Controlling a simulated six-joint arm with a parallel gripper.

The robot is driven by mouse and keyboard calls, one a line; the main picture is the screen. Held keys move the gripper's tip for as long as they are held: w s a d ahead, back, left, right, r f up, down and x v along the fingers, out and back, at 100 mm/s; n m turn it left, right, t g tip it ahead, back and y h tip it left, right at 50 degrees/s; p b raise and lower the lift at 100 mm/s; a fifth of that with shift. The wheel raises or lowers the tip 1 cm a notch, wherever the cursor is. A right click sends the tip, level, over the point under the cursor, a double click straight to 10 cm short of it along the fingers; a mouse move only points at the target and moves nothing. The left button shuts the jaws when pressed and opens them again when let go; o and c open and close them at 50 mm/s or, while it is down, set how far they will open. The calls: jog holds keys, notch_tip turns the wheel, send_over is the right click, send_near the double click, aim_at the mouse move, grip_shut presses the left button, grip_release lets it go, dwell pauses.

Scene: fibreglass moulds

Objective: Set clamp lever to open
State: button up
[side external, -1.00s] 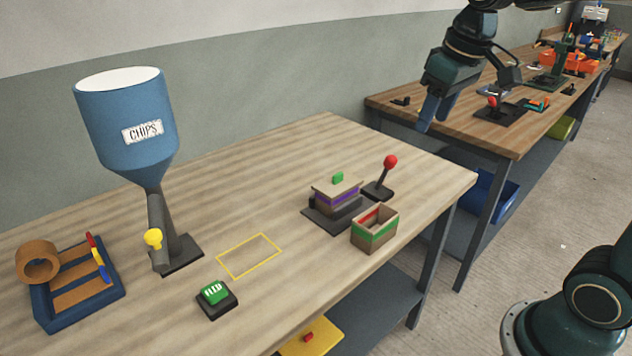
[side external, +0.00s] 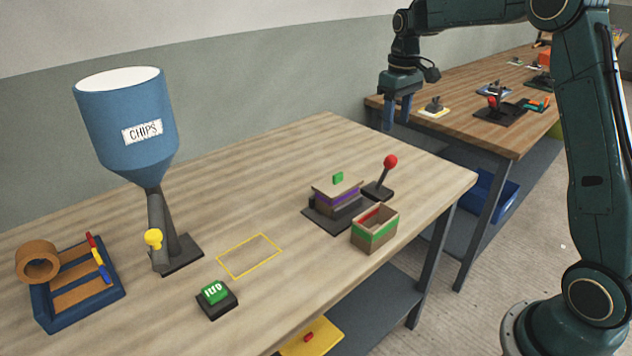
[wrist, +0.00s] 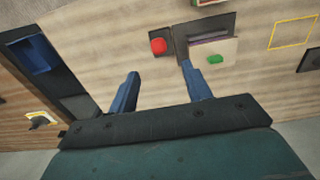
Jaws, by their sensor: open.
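The clamp lever (side external: 384,175) is a dark stem with a red ball knob on a small black base. It stands near the right end of the near bench, its stem leaning to the right in the side view. Its red knob (wrist: 158,46) shows in the wrist view, beyond and between the fingers. My gripper (side external: 397,117) is open and empty, pointing down, above and apart from the lever. In the wrist view, its two blue fingers (wrist: 162,84) are spread.
An open box with a green band (side external: 375,231) stands in front of the clamp. A blue CHIPS hopper (side external: 126,125), a green button (side external: 215,294) and a blue rack (side external: 50,317) are on the left. A second bench (side external: 500,134) stands behind. The near bench's middle is mostly clear.

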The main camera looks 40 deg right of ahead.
aim_at(389, 166)
jog(key=shift+w+d+f, duration=0.1)
jog(key=shift+f, duration=0.05)
jog(key=shift+f, duration=0.1)
notch_tip(389, 166, down, 14)
jog(key=shift+r, duration=0.25)
dwell(0.6)
grip_shut()
